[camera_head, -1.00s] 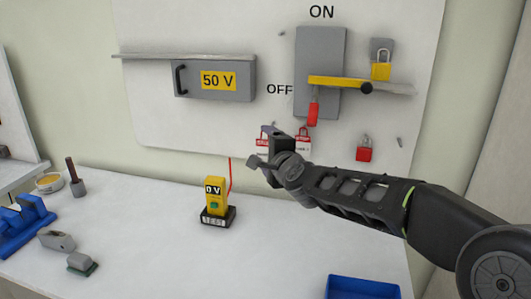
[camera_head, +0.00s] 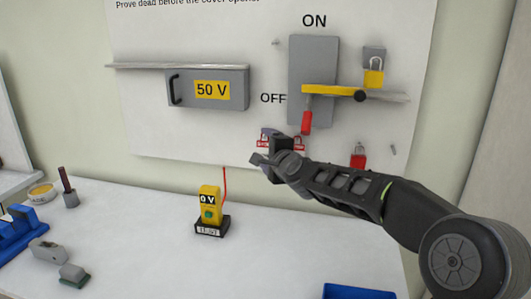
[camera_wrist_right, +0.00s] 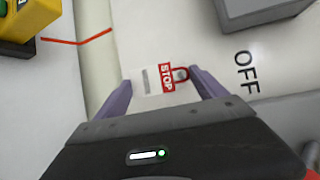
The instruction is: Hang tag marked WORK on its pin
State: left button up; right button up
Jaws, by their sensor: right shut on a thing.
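My right gripper (camera_head: 262,152) is at the white board, below the word OFF. The gripper hides what lies between, so I cannot tell whether these are one tag or two. Small grey pins (camera_head: 276,43) (camera_head: 393,149) stick out of the board. My left gripper is not in view.
A red padlock (camera_head: 358,157) is at lower right, a yellow one (camera_head: 374,78) above. A yellow tester (camera_head: 209,204) stands on the table; a blue tray (camera_head: 358,292) lies at the front.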

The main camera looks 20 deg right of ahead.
jog(key=shift+w+d+f, duration=0.15)
jog(key=shift+w+d, duration=0.05)
jog(key=shift+w, duration=0.15)
dwell(0.5)
jog(key=o, duration=1.2)
jog(key=shift+o, duration=0.2)
jog(key=shift+s, duration=0.15)
